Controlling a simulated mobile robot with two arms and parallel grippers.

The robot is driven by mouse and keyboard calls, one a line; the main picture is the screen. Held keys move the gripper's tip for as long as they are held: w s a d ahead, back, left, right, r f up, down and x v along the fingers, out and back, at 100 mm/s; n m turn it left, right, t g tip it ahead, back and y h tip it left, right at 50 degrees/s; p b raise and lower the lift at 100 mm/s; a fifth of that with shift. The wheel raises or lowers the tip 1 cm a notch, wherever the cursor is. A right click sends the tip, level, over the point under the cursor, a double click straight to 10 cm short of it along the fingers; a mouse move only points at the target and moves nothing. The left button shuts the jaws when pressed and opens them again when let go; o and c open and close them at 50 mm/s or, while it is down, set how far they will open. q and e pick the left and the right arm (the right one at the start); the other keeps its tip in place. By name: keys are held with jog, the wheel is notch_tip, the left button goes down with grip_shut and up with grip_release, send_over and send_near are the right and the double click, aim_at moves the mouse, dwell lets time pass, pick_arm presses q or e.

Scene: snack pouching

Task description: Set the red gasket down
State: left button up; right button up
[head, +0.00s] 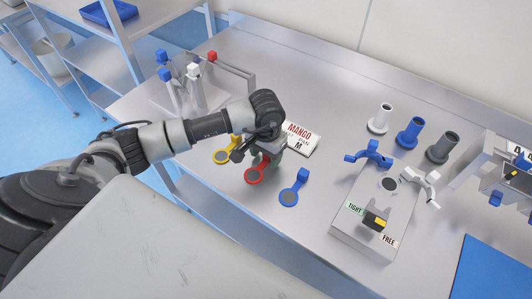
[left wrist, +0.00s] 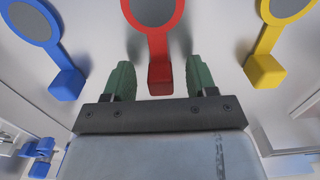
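The red gasket (head: 254,175) lies flat on the metal table, between a yellow gasket (head: 221,156) and a blue gasket (head: 290,197). My left gripper (head: 262,158) is low over its tab end. In the left wrist view, the red gasket (left wrist: 152,15) has its block-shaped tab between the two green fingers of the gripper (left wrist: 160,80), with a gap on each side. The fingers are open and hold nothing. My right gripper is not in view.
A white card reading MANGO (head: 300,138) lies just behind the gripper. A grey fixture marked TIGHT and FREE (head: 365,225) stands to the right, with white, blue and grey flanged tubes (head: 410,133) behind it. A rack with coloured-topped posts (head: 190,88) stands back left.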

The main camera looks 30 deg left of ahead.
pick_arm(q)
jog(key=shift+r, duration=0.35)
notch_tip(320, 180, up, 10)
jog(key=b, duration=0.2)
